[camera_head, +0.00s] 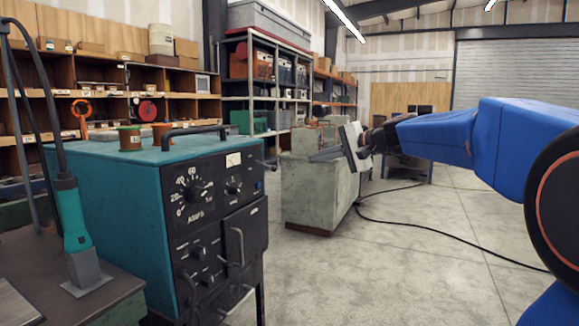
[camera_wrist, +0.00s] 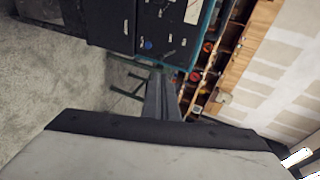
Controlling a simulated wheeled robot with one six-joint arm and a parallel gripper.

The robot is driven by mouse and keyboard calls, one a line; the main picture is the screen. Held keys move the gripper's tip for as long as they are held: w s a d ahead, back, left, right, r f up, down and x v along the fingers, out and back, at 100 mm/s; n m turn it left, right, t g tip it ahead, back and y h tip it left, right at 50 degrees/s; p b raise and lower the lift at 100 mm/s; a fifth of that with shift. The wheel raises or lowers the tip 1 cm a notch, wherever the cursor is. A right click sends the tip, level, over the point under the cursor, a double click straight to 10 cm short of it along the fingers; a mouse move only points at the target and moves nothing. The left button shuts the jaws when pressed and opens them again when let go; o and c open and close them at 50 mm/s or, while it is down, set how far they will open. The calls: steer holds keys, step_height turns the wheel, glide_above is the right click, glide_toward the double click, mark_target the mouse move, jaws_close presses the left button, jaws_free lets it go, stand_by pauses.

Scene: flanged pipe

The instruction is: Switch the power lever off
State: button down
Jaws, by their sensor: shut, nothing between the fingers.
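The teal power unit (camera_head: 110,190) stands at the left in the head view, with a black front panel of dials and knobs. A small dark lever (camera_head: 268,164) sticks out near the panel's upper right edge; I cannot tell its switch position. My gripper (camera_head: 318,156) is to the right of the unit, apart from it, with its fingers pointing left and shut on nothing. In the wrist view my shut fingers (camera_wrist: 160,92) point toward the unit's black panel (camera_wrist: 160,25). The lever cannot be made out there.
A pale green cabinet (camera_head: 318,195) stands behind my gripper. A grey bench (camera_head: 30,265) with a teal-handled tool (camera_head: 75,220) is at the left front. Black cable (camera_head: 450,245) lies on the otherwise open floor at the right. Shelves (camera_head: 270,85) line the back.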

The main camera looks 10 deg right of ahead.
steer(key=x, duration=1.4)
step_height(320, 180, down, 2)
steer(key=shift+f, duration=0.1)
stand_by(0.5)
